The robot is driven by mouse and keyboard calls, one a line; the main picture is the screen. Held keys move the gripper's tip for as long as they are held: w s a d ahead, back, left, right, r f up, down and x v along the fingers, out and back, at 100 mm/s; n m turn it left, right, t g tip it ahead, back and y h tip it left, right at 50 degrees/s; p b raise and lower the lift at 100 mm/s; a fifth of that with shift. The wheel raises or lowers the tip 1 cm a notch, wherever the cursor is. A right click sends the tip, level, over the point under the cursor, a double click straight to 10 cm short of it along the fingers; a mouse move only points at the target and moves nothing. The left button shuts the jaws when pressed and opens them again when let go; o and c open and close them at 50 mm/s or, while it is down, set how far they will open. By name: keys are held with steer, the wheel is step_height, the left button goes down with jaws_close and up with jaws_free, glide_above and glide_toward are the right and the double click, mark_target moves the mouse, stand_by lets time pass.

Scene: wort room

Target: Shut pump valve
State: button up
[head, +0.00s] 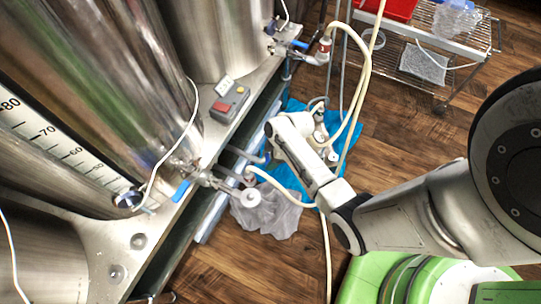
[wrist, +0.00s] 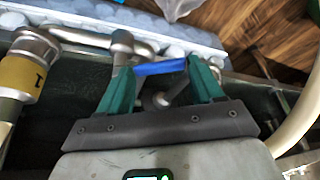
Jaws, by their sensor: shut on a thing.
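In the wrist view the pump valve's blue lever handle (wrist: 160,68) spans the gap between the green fingers of my gripper (wrist: 160,78), which is shut on it. The lever lies nearly crosswise in that picture, close to both fingertips. The grey metal valve body and pipe (wrist: 122,45) show just beyond and to the left. In the head view my wrist (head: 292,128) is at the bench edge and hides the lever and the fingertips.
Steel tanks (head: 95,85) stand on the bench at left, with a control box with red and yellow buttons (head: 230,102). Another blue-handled valve (head: 181,190) is on the near tank. Hoses (head: 357,110) hang close to my arm. A wire cart (head: 440,45) stands at top right.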

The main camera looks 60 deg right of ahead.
steer(key=shift+c, duration=1.4)
steer(key=shift+s+d+n+g+y+b, duration=0.3)
steer(key=shift+d+n+g+b, duration=0.45)
steer(key=shift+n, duration=1.25)
steer(key=shift+s+d+n+g+y+b, duration=0.15)
steer(key=shift+d+n+g+y+b, duration=0.3)
steer(key=shift+d+n, duration=1.05)
steer(key=shift+s+d+n+g+y+b, duration=0.3)
steer(key=shift+n+g+b, duration=0.45)
steer(key=shift+n, duration=1.75)
steer(key=o, duration=1.5)
